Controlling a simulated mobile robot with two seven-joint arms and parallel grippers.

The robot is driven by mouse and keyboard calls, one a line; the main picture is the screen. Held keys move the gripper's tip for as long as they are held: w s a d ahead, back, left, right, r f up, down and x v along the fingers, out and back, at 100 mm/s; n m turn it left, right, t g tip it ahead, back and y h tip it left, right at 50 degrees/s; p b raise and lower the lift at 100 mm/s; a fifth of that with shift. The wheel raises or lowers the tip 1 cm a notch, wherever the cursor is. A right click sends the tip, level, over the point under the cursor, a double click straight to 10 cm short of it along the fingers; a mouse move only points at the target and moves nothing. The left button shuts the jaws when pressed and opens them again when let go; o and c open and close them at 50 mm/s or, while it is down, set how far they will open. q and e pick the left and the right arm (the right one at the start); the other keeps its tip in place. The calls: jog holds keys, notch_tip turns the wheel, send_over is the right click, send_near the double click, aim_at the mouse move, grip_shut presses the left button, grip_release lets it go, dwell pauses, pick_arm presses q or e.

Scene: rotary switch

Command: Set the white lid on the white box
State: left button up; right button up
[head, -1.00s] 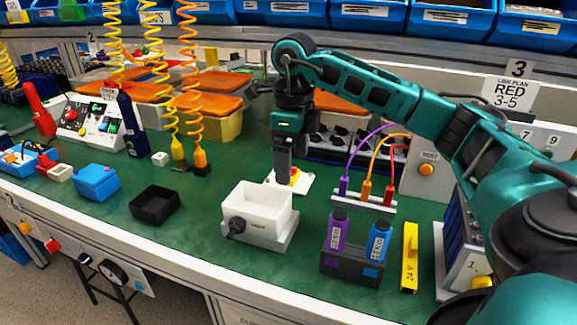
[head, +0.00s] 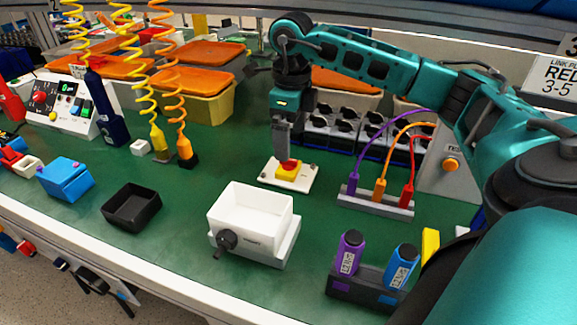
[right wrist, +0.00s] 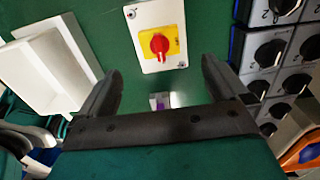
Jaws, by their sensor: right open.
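The white lid (head: 302,178) is a flat white plate with a yellow block and red rotary knob on it; it lies on the green bench behind the white box. The right wrist view shows the lid (right wrist: 157,52) ahead of my fingers, untouched there. The white box (head: 252,215) is open at the top, with a black knob on its front; it also shows in the right wrist view (right wrist: 45,75) at the left. My right gripper (head: 282,152) points down above the lid, open and empty; its two spread fingers show in the right wrist view (right wrist: 160,85). My left gripper is out of view.
A black tray (head: 131,207) and a blue box (head: 66,180) stand left of the white box. A rack with purple and blue cylinders (head: 365,285) is to its right. A plug strip with coloured cables (head: 375,203) stands right of the lid. Coiled cords hang at the left.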

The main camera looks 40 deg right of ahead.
aim_at(291, 159)
notch_tip(291, 159, down, 9)
jog(key=shift+r+b, duration=0.15)
jog(key=shift+b, duration=0.5)
jog(key=shift+c, duration=0.5)
jog(key=shift+r, duration=0.1)
jog(key=c, duration=0.7)
